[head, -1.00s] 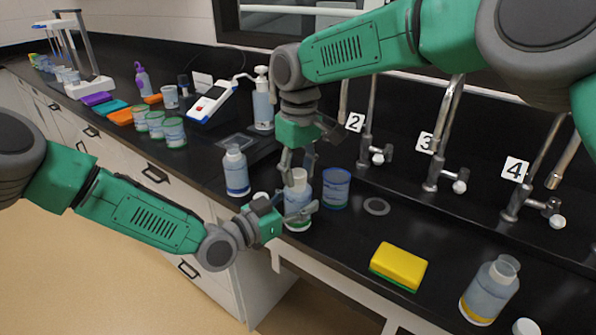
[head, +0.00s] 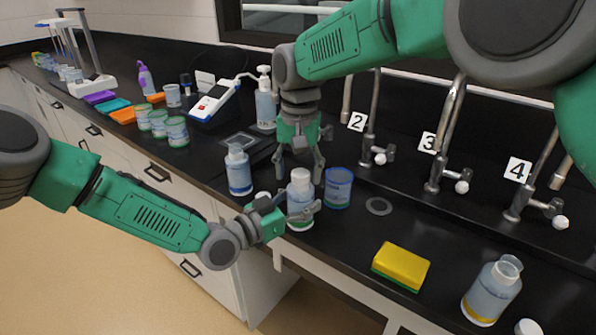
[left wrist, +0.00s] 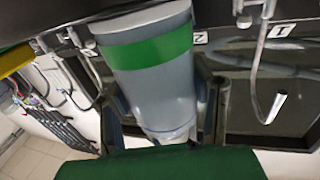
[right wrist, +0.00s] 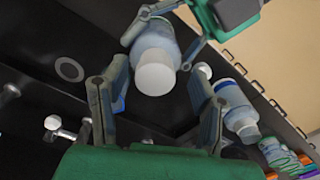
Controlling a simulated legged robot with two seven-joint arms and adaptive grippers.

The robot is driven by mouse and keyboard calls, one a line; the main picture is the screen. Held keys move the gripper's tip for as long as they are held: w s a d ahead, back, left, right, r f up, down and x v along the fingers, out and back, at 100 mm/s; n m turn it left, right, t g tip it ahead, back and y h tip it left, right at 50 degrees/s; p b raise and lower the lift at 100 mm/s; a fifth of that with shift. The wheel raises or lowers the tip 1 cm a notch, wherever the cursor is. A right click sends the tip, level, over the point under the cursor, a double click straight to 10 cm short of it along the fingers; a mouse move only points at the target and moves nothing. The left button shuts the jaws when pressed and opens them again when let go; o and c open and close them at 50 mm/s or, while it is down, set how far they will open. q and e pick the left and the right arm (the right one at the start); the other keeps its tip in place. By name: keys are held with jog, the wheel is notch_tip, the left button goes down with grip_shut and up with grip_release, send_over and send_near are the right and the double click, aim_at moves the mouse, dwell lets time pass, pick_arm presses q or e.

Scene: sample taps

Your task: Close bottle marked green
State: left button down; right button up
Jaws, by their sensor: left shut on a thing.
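The green-marked bottle (head: 300,208) stands upright near the counter's front edge with a white cap (head: 300,176) on its mouth. Its green band (left wrist: 150,52) shows in the left wrist view. My left gripper (head: 293,217) is shut around the bottle's body from the front left. My right gripper (head: 300,168) points down over the cap, its fingers spread on either side of it. In the right wrist view the cap (right wrist: 155,79) sits beyond the open fingers, with gaps on both sides. Whether the cap is fully tight cannot be told.
A blue-marked bottle (head: 239,172) stands left, a blue-rimmed cup (head: 338,188) close right. A loose white cap (head: 262,196) lies by my left gripper. A yellow sponge (head: 401,266) and yellow-marked bottle (head: 491,290) are front right. Taps line the back.

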jog(key=shift+d+r, duration=0.1)
jog(key=shift+r, duration=2.15)
jog(key=shift+c, duration=0.3)
